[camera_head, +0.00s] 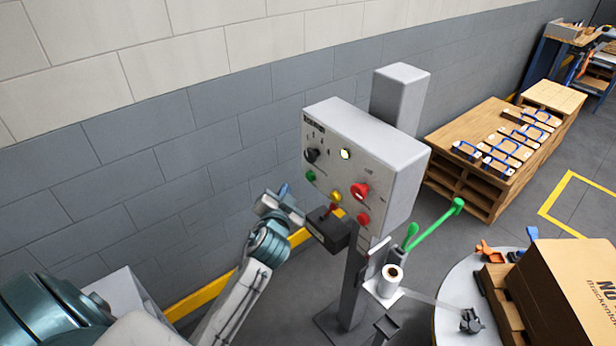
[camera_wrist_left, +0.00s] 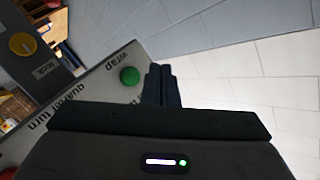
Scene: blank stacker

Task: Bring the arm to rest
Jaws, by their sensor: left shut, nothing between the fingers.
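My left arm comes in from the lower left in the head view. Its gripper (camera_head: 297,214) is in front of the lower left part of a grey control box (camera_head: 385,155), beside a dark block with a red lever (camera_head: 330,231). In the left wrist view the two dark fingers (camera_wrist_left: 162,85) are together with nothing between them. They appear close to a green button (camera_wrist_left: 129,76) on the panel marked "wrap"; I cannot tell whether they touch it. My right gripper is not in view.
The box stands on a post before a grey block wall (camera_head: 140,150). A green lever (camera_head: 432,226), a white roll (camera_head: 391,280) and a round table (camera_head: 452,300) with a carton (camera_head: 565,295) are to the right.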

